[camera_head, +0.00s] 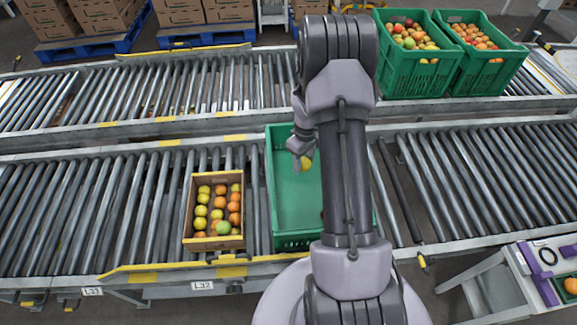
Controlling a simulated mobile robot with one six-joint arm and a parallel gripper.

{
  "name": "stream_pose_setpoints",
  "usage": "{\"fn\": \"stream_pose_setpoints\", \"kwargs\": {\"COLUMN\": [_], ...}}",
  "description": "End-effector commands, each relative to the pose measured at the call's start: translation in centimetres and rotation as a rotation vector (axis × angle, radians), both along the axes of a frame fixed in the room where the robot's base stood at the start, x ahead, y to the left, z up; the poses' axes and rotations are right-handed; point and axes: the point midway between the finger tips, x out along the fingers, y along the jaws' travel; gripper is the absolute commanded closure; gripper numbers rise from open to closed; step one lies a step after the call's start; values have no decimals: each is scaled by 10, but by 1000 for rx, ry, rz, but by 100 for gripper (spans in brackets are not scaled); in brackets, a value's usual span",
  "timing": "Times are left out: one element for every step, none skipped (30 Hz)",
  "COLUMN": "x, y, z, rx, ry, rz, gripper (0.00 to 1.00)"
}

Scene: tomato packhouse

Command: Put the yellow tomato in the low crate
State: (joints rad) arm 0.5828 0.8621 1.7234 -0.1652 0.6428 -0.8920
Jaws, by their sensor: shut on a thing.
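A low green crate (286,240) stands on the near roller conveyor, partly hidden behind my arm. My gripper (304,160) hangs over the back part of this crate. It is shut on a yellow tomato (307,164), which shows just beside the fingers. I cannot tell how high the tomato is above the crate floor. The visible part of the crate floor is mostly bare. A small reddish thing shows at the edge of my arm inside the crate, too hidden to name.
An open cardboard box (188,213) of yellow, orange and green tomatoes stands left of the low crate. Two tall green crates (408,75) (487,76) full of tomatoes stand on the far conveyor. A scale-like station (540,272) is at lower right. The near rollers at far left are clear.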

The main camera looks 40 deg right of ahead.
Motion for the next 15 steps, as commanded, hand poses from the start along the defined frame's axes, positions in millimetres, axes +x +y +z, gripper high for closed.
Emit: {"fn": "stream_pose_setpoints", "kwargs": {"x": [-1,-1,-1,-1,-1,-1,-1,-1,-1,0,0,0,-1,-1,0], "y": [0,-1,0,0,0,0,0,0,0,0,0,0,0,0,0], "z": [-5,-8,-14,-20,-25,-33,-38,-43,-50,-55,-60,-67,-72,-77,-84], "rx": [0,1,1,1,1,1,1,1,0,0,1,1,1,1,1], "ry": [1,1,1,1,1,1,1,1,1,1,1,1,1,1,1], "rz": [-1,-2,-1,-1,-1,-1,-1,0,0,-1,-1,-1,-1,-1,-1], "gripper": [74,74,74,74,74,74,74,74,74,74,74,74,74,74,74]}}
